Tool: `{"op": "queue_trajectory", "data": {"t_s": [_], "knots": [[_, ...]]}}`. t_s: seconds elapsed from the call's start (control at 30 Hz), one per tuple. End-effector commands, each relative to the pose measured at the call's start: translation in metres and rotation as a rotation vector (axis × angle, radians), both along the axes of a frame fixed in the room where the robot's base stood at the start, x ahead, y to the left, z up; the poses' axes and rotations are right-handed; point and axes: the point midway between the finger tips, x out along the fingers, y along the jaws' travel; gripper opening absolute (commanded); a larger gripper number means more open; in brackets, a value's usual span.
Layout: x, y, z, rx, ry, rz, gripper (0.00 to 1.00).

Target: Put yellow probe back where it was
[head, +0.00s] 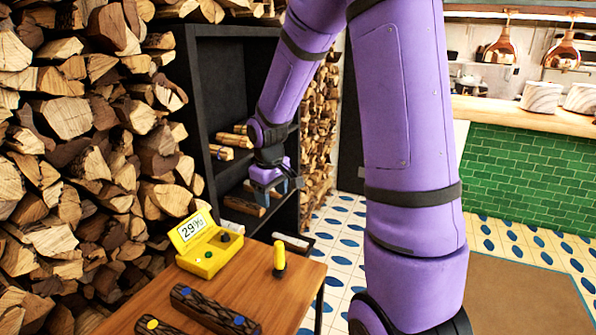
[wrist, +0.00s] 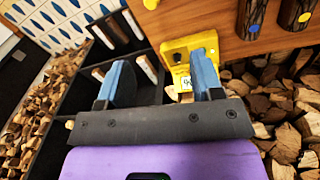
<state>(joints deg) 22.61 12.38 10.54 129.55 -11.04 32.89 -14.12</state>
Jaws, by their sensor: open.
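The yellow probe (head: 279,258) stands upright on the wooden table, to the right of the yellow meter. A bit of yellow at the top edge of the wrist view, apparently the probe (wrist: 151,4), is cut off by the frame. The yellow meter (head: 210,262) has a raised panel reading about 29%, a green spot and a dark round recess on its base. It shows partly in the wrist view (wrist: 178,48), behind a finger. My gripper (head: 275,184) is open and empty, above and beyond the table in front of the shelf, apart from the probe and meter.
Dark bark-covered logs with blue and yellow dots (head: 213,310) lie on the wooden table (head: 262,307) at front. A black shelf (head: 205,80) with split logs stands behind. Stacked firewood (head: 70,130) fills the left. Tiled floor (head: 340,225) is clear on the right.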

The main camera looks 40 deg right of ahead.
Motion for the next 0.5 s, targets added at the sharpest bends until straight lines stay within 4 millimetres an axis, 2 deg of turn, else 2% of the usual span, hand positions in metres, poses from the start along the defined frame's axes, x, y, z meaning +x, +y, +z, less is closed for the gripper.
{"op": "queue_trajectory", "data": {"t_s": [0.03, 0.2, 0.5], "knots": [[-0.007, 0.008, 0.019, -0.012, -0.023, -0.005, 0.6], [-0.036, 0.031, 0.07, -0.029, -0.084, -0.04, 0.6], [-0.103, 0.07, 0.141, -0.014, -0.203, -0.098, 0.6]]}}
